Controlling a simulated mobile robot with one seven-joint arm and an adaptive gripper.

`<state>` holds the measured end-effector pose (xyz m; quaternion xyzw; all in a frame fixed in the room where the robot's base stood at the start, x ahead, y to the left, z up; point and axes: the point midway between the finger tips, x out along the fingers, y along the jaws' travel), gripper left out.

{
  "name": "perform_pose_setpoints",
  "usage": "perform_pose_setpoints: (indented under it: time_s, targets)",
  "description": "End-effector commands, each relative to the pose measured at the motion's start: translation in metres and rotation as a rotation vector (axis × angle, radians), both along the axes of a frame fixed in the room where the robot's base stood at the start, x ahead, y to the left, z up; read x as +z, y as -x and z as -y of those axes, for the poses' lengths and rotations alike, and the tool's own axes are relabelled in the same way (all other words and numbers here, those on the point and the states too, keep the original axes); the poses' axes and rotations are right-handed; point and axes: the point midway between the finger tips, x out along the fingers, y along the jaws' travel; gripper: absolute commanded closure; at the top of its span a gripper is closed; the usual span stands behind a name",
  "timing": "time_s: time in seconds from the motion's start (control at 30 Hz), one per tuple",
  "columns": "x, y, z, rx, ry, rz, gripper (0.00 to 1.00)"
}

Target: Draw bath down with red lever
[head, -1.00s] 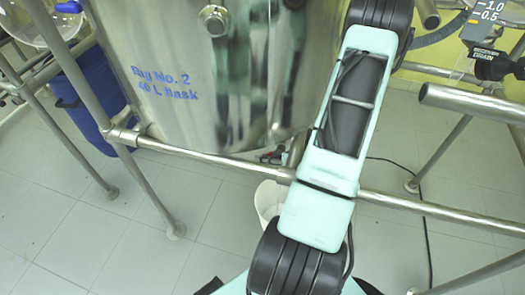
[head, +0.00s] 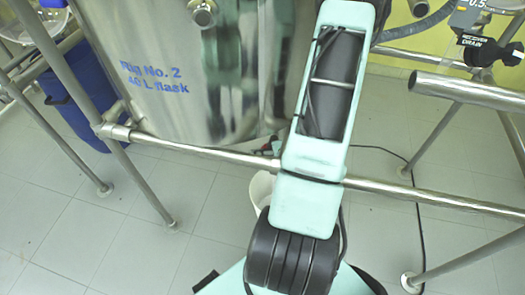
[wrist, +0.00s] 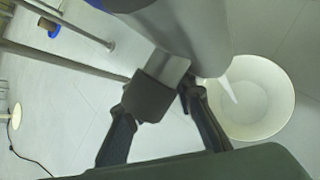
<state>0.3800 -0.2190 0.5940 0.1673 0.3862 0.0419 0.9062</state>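The steel bath (head: 205,70) marked "Rig No. 2 40 L flask" stands at the upper left of the head view. A small patch of red and dark parts (head: 270,148) shows under its bottom edge, too small to make out as a lever. My arm hides much of that area and my gripper in the head view. No red shows there.
A steel rail (head: 200,150) crosses before the bath. A blue bin (head: 85,95) stands left. A "Recover/Drain" valve (head: 480,48) is upper right.

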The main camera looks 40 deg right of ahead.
Motion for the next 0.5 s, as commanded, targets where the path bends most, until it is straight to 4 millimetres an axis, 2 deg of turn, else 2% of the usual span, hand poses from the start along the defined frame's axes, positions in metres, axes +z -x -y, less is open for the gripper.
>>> perform_pose_setpoints:
  time_s: [0.1, 0.5]
  targets:
    - [-0.0002, 0.0002, 0.0002, -0.001, 0.000, 0.000, 0.65]
    - [-0.0004, -0.0016, -0.0006, -0.005, -0.028, 0.033, 0.65]
